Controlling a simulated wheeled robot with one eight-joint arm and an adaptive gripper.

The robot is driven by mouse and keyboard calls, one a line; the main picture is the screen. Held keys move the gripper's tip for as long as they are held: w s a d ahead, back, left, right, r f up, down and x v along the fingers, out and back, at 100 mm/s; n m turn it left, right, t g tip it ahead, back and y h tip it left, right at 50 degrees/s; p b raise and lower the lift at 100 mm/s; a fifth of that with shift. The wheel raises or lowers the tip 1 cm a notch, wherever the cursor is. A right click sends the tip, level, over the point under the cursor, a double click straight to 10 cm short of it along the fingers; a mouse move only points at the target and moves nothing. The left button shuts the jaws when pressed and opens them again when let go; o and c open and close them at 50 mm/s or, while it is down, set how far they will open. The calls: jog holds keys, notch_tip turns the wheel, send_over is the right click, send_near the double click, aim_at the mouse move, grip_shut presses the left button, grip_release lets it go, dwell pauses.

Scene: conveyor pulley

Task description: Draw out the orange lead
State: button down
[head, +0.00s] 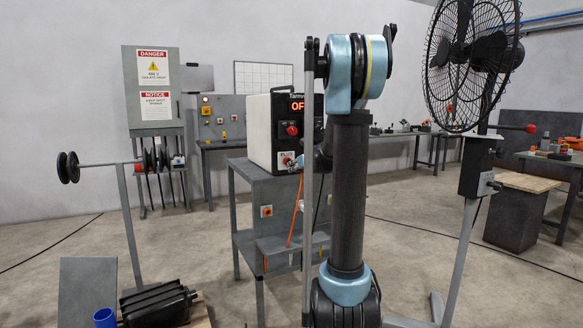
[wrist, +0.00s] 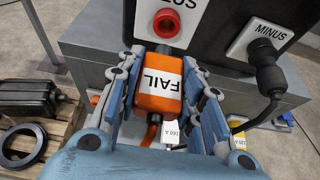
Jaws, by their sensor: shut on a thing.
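The orange lead ends in a boxy orange plug (wrist: 158,88) with a white FAIL label, seen in the wrist view. My gripper (wrist: 160,85) is shut on this plug, one finger on each side. The orange cable (wrist: 151,132) leaves the plug's near end. In the head view the orange lead (head: 295,212) hangs down from the black and white unit (head: 275,132), and my arm hides part of that area.
A black lead's plug (wrist: 268,72) sits in the minus socket to the right. The unit stands on a grey bench (head: 268,188). A pallet with a dark motor (head: 158,306) is at the lower left, and a fan (head: 470,55) stands on the right.

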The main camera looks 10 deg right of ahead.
jog(key=shift+s+d+f, duration=0.1)
jog(key=shift+s+d, duration=0.2)
jog(key=shift+s, duration=0.6)
jog(key=shift+s+d+f, duration=0.1)
jog(key=shift+s+d, duration=0.15)
jog(key=shift+s, duration=0.65)
